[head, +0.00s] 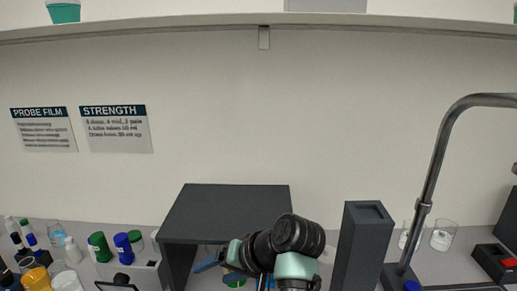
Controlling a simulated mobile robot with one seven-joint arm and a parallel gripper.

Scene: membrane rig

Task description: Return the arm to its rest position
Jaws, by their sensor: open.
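My arm, black and mint green, shows at the bottom centre of the head view, in front of the dark grey box-like stand (225,205). My gripper (214,267) is at the arm's left end, with bluish fingers by the opening of the stand. It is open, and I see nothing held between the fingers. The arm hides part of the stand's opening, where small green and blue parts show. The lower part of the arm is cut off by the picture's bottom edge.
A tall dark grey block (362,245) stands right of my arm. Further right are a curved metal pipe (437,165), glass beakers (443,236) and a black box with a red part (494,262). Several bottles (100,246) crowd the left.

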